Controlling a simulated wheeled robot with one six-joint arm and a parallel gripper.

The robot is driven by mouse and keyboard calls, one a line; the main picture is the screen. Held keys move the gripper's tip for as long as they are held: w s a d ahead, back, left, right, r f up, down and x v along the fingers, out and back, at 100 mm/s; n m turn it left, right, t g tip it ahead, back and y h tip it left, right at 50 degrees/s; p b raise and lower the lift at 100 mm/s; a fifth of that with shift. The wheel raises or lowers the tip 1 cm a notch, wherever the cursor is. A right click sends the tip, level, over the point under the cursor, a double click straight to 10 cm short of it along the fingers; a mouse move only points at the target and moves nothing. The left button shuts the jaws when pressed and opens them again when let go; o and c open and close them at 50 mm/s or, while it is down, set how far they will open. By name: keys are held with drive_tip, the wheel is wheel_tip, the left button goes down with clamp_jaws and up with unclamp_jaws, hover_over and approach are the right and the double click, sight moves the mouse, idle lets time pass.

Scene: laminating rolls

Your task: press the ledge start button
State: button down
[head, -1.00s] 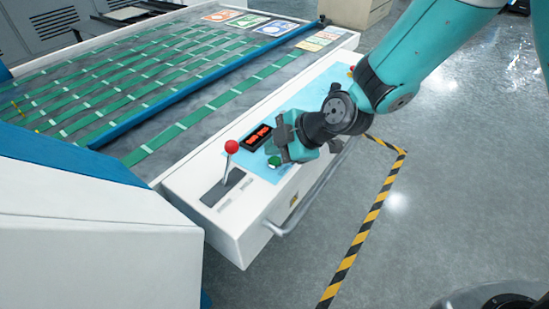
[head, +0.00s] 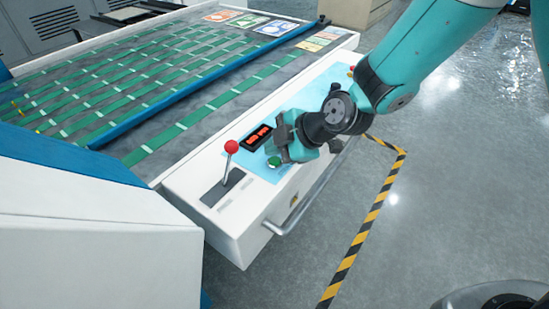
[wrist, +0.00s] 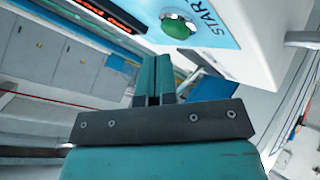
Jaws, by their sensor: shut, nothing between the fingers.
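The green start button (head: 274,162) sits on the light blue panel of the white machine ledge (head: 225,222). In the wrist view the green button (wrist: 178,27) shows with a pale ring and "STAR" lettering beside it. My gripper (head: 278,151) is close to the button in the head view, partly over the panel. In the wrist view my gripper's fingers (wrist: 154,78) are together with nothing between them, and their tips appear below the button in the picture. I cannot tell whether they touch it; a gap shows in the wrist view.
A red-knobbed lever (head: 231,147) stands left of the button. A red-lit display (head: 257,137) lies just behind it. A metal rail (head: 300,207) runs along the ledge front. Black and yellow tape (head: 364,232) marks open floor at right.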

drive_tip(key=shift+f, duration=0.1)
drive_tip(key=shift+f+b, duration=0.35)
drive_tip(key=shift+b, duration=0.3)
